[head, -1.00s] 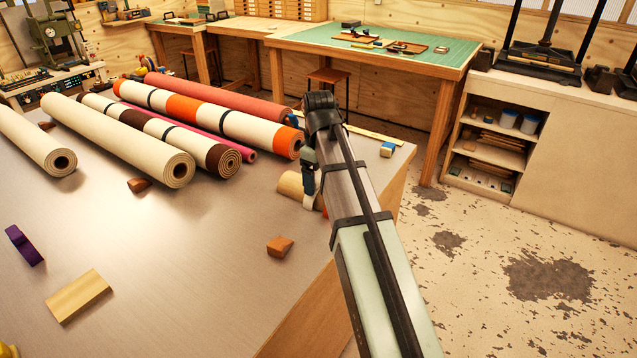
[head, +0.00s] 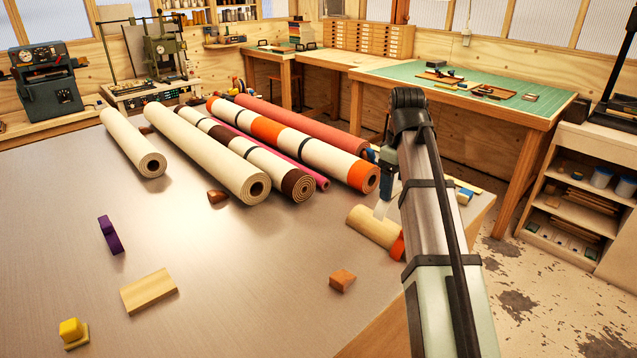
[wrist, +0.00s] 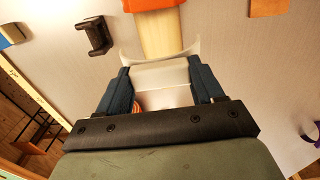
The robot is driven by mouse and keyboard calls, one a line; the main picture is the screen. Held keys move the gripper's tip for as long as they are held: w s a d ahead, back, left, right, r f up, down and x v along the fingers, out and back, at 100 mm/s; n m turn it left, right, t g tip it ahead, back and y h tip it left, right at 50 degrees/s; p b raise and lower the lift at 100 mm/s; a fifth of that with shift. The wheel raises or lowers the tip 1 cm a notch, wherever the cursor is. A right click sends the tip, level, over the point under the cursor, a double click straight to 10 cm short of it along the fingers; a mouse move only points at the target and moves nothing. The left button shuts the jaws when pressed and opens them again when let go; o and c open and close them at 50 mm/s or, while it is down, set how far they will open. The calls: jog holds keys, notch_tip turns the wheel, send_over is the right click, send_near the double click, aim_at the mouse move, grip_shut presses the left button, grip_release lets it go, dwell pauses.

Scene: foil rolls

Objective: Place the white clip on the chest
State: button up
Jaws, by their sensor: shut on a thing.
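My gripper (wrist: 160,88) is shut on the white clip (wrist: 165,72), a pale curved piece with a flared edge between the two dark blue fingers in the wrist view. In the head view, my gripper (head: 388,188) is over the right part of the table, and the white clip (head: 381,209) shows as a small pale piece under it, just above a tan cylinder (head: 368,224) with an orange end. The fingers are partly hidden by my arm. A wooden chest (head: 368,40) of several shallow drawers stands on the far bench against the back wall.
Several long rolls (head: 205,152) lie left of my gripper. A wooden wedge (head: 342,280), a pale block (head: 149,291), a purple piece (head: 110,235) and a yellow piece (head: 72,332) lie on the table (head: 230,300). A green-topped bench (head: 450,85) stands behind to the right.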

jog(key=s+a+n, duration=0.3)
jog(key=s+a, duration=0.2)
jog(key=a, duration=1.1)
jog(key=s+a+f+n, duration=0.1)
jog(key=s+a+n, duration=0.25)
jog(key=a, duration=1.25)
jog(key=s+a+n, duration=0.2)
jog(key=s+a, duration=0.4)
jog(key=a, duration=1)
jog(key=s+a+n, duration=0.2)
jog(key=s+a, duration=0.4)
jog(key=a, duration=0.5)
jog(key=s+a+n, duration=0.3)
jog(key=s+a, duration=0.4)
jog(key=a, duration=0.5)
jog(key=w+a+r+n, duration=0.2)
jog(key=w+a+n, duration=0.1)
jog(key=a, duration=0.5)
jog(key=shift+n, duration=0.75)
jog(key=shift+d+f, duration=0.1)
jog(key=shift+f, duration=4.8)
jog(key=shift+f, duration=0.1)
jog(key=o, duration=1.3)
